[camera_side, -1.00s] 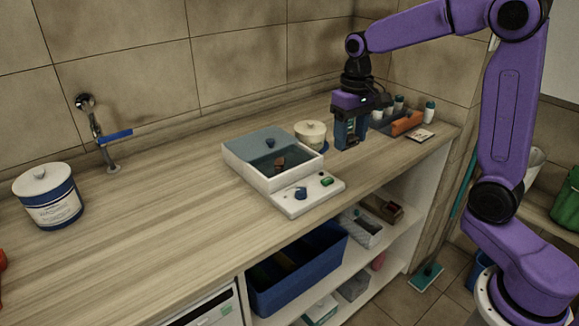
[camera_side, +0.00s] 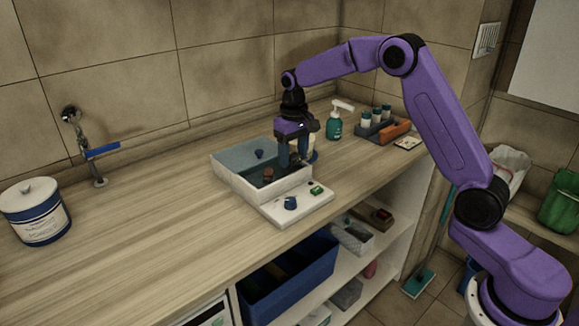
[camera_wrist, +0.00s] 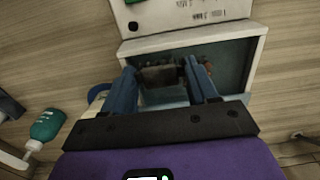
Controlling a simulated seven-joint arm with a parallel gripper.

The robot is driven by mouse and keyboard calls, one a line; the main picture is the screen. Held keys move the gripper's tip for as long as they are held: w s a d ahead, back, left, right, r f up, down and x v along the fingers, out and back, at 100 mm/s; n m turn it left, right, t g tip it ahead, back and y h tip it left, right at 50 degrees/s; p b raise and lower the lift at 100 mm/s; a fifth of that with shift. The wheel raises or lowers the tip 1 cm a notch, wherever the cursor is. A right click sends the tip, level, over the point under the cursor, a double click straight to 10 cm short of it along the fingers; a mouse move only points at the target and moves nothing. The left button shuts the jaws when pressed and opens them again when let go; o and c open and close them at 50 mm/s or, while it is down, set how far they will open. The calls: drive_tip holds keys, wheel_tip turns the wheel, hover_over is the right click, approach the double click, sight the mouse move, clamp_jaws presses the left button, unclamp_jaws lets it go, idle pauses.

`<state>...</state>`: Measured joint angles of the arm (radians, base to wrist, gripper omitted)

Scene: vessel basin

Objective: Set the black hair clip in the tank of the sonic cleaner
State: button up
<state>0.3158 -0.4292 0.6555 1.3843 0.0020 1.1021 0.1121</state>
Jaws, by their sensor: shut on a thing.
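The sonic cleaner (camera_side: 242,187) is a white box with an open tank and a front panel, standing on the counter. It also shows in the wrist view (camera_wrist: 190,40), below my fingers. My gripper (camera_side: 292,168) is over the right part of the tank, fingers pointing down. In the wrist view, my gripper (camera_wrist: 163,72) is shut on a dark toothed piece, the black hair clip (camera_wrist: 162,76), held between the two blue fingers. In the side view the fingers hide the clip. I cannot tell whether it touches the tank floor.
A small brown thing (camera_side: 268,174) is in the tank, left of my fingers. A teal pump bottle (camera_side: 334,127) and a tray of bottles (camera_side: 378,132) stand to the right. A white-and-blue tub (camera_side: 36,212) stands at far left. The counter left of the cleaner is clear.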

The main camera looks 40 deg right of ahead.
sight(290, 166)
drive_tip(key=shift+w+f, duration=0.75)
drive_tip(key=shift+f, duration=1.65)
drive_tip(key=shift+f, duration=0.1)
drive_tip(key=o, duration=0.8)
wheel_tip(290, 166, up, 11)
drive_tip(key=shift+r, duration=0.2)
drive_tip(key=shift+s+a+r, duration=0.1)
drive_tip(key=shift+r, duration=0.35)
